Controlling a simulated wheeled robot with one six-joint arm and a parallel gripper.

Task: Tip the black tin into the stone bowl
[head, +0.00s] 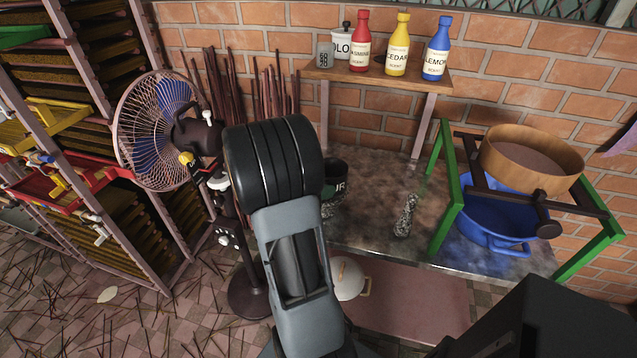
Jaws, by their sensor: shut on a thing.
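A speckled grey pestle-like piece (405,215) stands on the table (375,232). At right, a green frame (447,190) carries a wooden sieve (530,160) over a blue basin (495,228). Bottles stand on a shelf (385,78). A fan (158,130) stands left.

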